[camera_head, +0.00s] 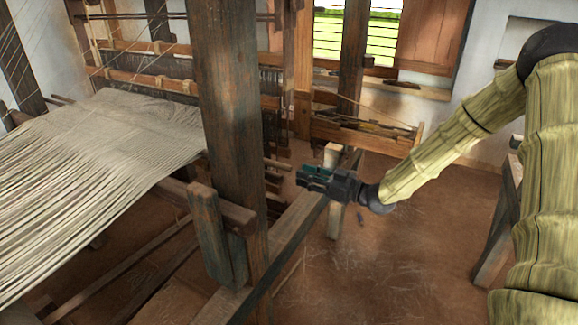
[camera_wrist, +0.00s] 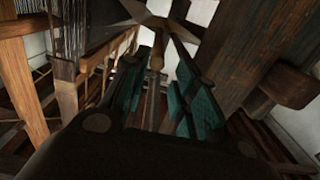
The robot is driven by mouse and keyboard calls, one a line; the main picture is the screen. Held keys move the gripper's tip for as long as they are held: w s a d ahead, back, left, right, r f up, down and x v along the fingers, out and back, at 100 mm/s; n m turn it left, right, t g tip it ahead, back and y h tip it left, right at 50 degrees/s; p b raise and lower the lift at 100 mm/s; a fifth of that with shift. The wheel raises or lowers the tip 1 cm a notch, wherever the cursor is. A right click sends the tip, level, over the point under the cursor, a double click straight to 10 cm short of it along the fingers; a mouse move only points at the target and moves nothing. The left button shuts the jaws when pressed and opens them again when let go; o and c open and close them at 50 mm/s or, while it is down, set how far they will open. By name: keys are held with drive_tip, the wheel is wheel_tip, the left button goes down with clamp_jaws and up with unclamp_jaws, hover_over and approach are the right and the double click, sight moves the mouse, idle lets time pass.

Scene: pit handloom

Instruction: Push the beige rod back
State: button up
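My gripper (camera_head: 312,178) is in the middle of the head view, pointing left toward the loom, beside the thick upright post. Its teal finger pads stand apart in the wrist view (camera_wrist: 160,95), so it is open. A light brown rod (camera_wrist: 156,58), likely the beige rod, shows in the wrist view in line with the gap between the fingers. In the head view a short beige rod end (camera_head: 277,164) sticks out past the post, just left of my fingertips. I cannot tell whether the gripper touches it. The rest of the rod is hidden behind the post.
The thick wooden post (camera_head: 232,120) stands close left of my gripper. The grey warp cloth (camera_head: 110,130) spreads at the left. A wooden beam (camera_head: 290,235) runs below my gripper. A tray of tools (camera_head: 365,130) stands behind it. Floor (camera_head: 400,240) is open at lower right.

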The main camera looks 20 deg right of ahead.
sight(280, 166)
drive_tip(key=w+a+p, duration=0.1)
drive_tip(key=w+a, duration=0.1)
drive_tip(key=w+a+m+p, duration=0.1)
drive_tip(key=w+a+p, duration=0.1)
drive_tip(key=w, duration=0.1)
drive_tip(key=w+a+m+p, duration=0.1)
drive_tip(key=w+p, duration=0.1)
drive_tip(key=w, duration=0.1)
drive_tip(key=shift+a+r, duration=0.15)
drive_tip(key=shift+a, duration=0.25)
idle(0.3)
